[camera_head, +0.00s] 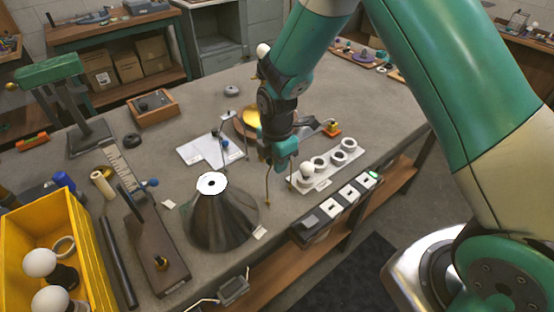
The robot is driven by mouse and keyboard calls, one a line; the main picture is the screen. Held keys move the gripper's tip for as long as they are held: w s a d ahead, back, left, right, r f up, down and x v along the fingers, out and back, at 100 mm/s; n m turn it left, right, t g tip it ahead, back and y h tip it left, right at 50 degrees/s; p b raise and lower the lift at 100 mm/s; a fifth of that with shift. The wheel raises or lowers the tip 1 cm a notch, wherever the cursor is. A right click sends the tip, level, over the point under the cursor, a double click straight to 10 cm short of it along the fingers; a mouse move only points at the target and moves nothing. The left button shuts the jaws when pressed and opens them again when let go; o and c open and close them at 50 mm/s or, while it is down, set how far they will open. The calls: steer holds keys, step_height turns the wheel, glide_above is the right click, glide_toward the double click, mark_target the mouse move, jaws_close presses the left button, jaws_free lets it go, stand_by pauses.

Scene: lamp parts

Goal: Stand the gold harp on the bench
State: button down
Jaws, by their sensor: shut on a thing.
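The gold harp (267,187) is a thin bent wire. It hangs below my gripper (281,163), in the middle of the bench (330,105). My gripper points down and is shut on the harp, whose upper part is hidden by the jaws. Two thin legs of the harp show, one to the left and one to the right below the jaws. I cannot tell whether the leg ends touch the bench top.
A dark cone shade (222,222) stands close on the left. A white tray with rings and a bulb (325,170) is close on the right. A brass dish (252,117) lies behind the gripper. A switch strip (335,208) runs along the front edge. A yellow crate (92,240) is far left.

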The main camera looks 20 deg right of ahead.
steer(key=shift+f, duration=0.2)
steer(key=c, duration=1)
jaws_free()
steer(key=shift+r, duration=0.2)
step_height(320, 180, up, 12)
steer(key=b, duration=0.3)
steer(key=s+a+r+m+y, duration=0.1)
steer(key=s+r+m, duration=0.2)
steer(key=s+m, duration=0.2)
steer(key=s+a+r+m+y, duration=0.1)
steer(key=s+r+m, duration=0.2)
steer(key=s, duration=0.8)
steer(key=s+a+r+m+y, duration=0.1)
steer(key=s+r+m+y, duration=0.1)
steer(key=s+m, duration=0.4)
steer(key=shift+s+a+r+m, duration=0.15)
steer(key=shift+s+r, duration=0.2)
steer(key=shift+s, duration=0.3)
steer(key=shift+s+a+r+m, duration=0.15)
steer(key=shift+s+r, duration=0.15)
steer(key=shift+s, duration=0.3)
